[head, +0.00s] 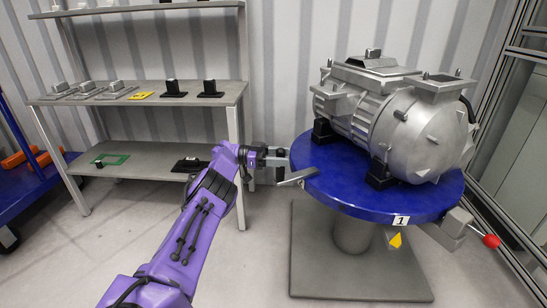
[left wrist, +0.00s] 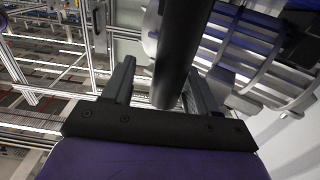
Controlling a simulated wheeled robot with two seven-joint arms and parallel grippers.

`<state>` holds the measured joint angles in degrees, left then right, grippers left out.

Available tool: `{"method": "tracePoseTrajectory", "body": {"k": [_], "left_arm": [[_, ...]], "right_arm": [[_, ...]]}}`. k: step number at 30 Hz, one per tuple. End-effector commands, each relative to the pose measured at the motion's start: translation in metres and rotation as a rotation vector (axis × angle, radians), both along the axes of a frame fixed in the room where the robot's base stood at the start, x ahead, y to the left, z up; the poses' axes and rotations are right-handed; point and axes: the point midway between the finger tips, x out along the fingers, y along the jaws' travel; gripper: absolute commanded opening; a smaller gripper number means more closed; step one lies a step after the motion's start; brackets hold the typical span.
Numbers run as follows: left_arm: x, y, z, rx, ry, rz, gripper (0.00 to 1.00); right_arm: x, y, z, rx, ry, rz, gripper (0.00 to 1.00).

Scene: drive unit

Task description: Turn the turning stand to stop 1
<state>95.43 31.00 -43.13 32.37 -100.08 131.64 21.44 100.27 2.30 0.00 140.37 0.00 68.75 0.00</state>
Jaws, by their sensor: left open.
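The turning stand has a blue round top (head: 312,184) on a grey column and base plate. A silver drive unit (head: 395,115) sits on it on black feet. A white label marked 1 (head: 401,221) is on the front rim, just above and slightly right of a yellow pointer (head: 395,240). A grey bar (head: 297,177) sticks out from the left rim. My left gripper (head: 277,158) is at the left edge of the top. In the left wrist view its open fingers (left wrist: 160,88) stand either side of a dark round post (left wrist: 182,55); contact cannot be told. My right gripper is not in view.
A lever with a red knob (head: 491,241) sticks out at the stand's right. A grey shelf (head: 140,93) with several small parts stands at the back left. A blue cart (head: 35,185) is at the far left. A framed panel is close on the right. The floor front left is clear.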

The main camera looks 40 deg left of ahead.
Motion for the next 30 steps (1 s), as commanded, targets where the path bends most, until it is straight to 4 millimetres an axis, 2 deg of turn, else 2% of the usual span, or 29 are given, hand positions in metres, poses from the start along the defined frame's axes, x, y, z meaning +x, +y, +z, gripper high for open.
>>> {"method": "tracePoseTrajectory", "body": {"k": [5, 9, 12, 18, 30], "left_arm": [[-0.027, 0.036, -0.002, 0.001, 0.003, 0.005, 0.58], [-0.047, 0.062, -0.008, 0.002, 0.0, 0.004, 0.58], [-0.053, 0.071, -0.008, 0.001, -0.001, 0.003, 0.58], [-0.059, 0.077, -0.001, -0.001, 0.002, 0.003, 0.58], [-0.059, 0.077, 0.0, -0.001, 0.002, 0.003, 0.58]], "right_arm": [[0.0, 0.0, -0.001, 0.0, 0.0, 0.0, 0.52], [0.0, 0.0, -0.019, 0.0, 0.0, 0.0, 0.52], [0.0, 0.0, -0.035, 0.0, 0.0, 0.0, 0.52], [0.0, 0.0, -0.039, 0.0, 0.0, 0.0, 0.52], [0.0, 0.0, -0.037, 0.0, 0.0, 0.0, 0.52]]}}
